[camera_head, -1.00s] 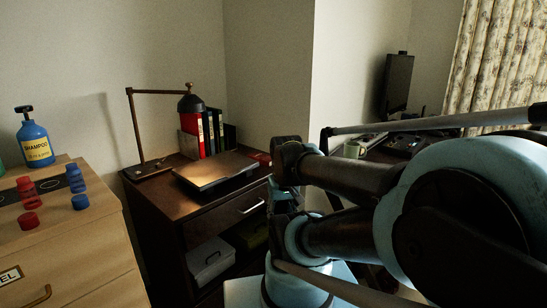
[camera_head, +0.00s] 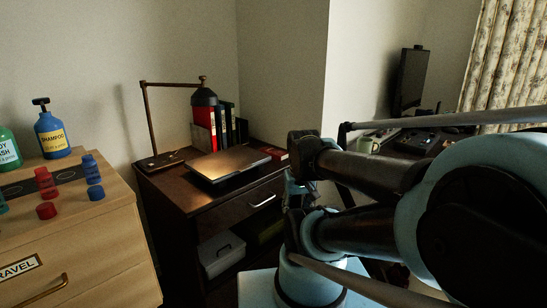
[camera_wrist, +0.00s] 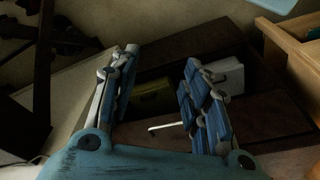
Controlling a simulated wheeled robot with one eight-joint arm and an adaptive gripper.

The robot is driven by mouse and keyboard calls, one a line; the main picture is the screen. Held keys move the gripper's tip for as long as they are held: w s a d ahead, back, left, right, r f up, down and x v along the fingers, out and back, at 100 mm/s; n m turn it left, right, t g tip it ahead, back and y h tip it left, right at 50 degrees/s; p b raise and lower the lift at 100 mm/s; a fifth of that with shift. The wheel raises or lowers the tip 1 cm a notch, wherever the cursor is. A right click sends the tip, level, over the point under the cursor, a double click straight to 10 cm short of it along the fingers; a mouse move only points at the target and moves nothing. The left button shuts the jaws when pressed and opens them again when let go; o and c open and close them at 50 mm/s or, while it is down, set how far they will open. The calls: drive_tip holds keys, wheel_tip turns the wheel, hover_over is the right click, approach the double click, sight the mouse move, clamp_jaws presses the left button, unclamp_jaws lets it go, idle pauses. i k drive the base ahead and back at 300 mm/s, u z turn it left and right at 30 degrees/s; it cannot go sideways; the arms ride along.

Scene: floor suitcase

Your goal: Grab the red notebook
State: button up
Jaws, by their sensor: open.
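A small flat red item (camera_head: 279,154), which looks like the red notebook, lies at the right rear of the dark cabinet's top (camera_head: 179,180), partly hidden by my arm in the head view. It cannot be made out in the wrist view. My gripper (camera_wrist: 160,60) is open, with its two blue-and-grey fingers apart and nothing between them. Beyond the fingers the wrist view shows the cabinet's front, with a drawer handle (camera_wrist: 166,127), an olive box (camera_wrist: 150,102) and a white box (camera_wrist: 229,75).
A closed laptop-like slab (camera_head: 228,165), a desk lamp (camera_head: 204,97) and a red binder (camera_head: 203,118) with dark binders stand on the cabinet. A wooden dresser (camera_head: 85,240) with bottles is at left.

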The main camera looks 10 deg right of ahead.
sight(279, 155)
drive_tip(key=z, duration=2.5)
drive_tip(key=i, duration=1.05)
drive_tip(key=u, duration=3.15)
